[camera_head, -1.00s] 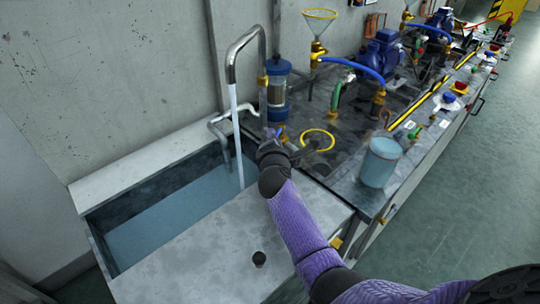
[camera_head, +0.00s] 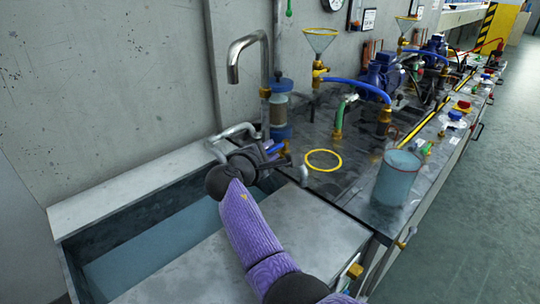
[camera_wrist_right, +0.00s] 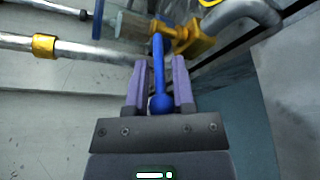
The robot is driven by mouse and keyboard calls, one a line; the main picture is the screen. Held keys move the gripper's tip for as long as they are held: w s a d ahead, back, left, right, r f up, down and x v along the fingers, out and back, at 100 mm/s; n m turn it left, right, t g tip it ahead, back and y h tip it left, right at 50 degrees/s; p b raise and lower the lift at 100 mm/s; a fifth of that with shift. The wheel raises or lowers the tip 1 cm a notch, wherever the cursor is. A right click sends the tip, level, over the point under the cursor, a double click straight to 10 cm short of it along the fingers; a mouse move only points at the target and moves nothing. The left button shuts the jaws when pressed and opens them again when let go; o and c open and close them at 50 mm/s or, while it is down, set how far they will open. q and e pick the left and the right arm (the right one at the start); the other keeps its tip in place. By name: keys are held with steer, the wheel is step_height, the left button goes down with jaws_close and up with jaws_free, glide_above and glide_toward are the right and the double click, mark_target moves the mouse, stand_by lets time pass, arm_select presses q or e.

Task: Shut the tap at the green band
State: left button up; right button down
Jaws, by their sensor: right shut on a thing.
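A steel gooseneck spout (camera_head: 236,58) stands over the sink (camera_head: 150,240); no water runs from it now. My right gripper (camera_head: 268,156) is at the pipework beside the sink. In the right wrist view, its purple jaws (camera_wrist_right: 160,84) are shut on a blue lever (camera_wrist_right: 158,58) with a round end. The lever runs up to a brass valve body (camera_wrist_right: 190,40). The lever's blue also shows in the head view (camera_head: 275,148), partly hidden by the gripper. I cannot make out a green band at this valve. My left gripper is not in view.
A bent steel pipe (camera_head: 232,131) reaches over the sink rim close to my gripper. A clear bucket (camera_head: 398,178) of water stands on the bench, with a yellow ring (camera_head: 323,160) lying nearby. A green hose (camera_head: 343,108) and blue pump (camera_head: 383,72) stand farther back.

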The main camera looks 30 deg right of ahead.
stand_by(0.3)
steer(key=c, duration=0.7)
jaws_free()
steer(key=shift+w, duration=0.1)
steer(key=shift+s+a+r, duration=0.15)
steer(key=shift+s+a, duration=0.05)
steer(key=shift+a, duration=0.1)
steer(key=p+v, duration=0.4)
steer(key=v, duration=0.5)
steer(key=shift+s+a, duration=0.1)
steer(key=shift+a, duration=0.05)
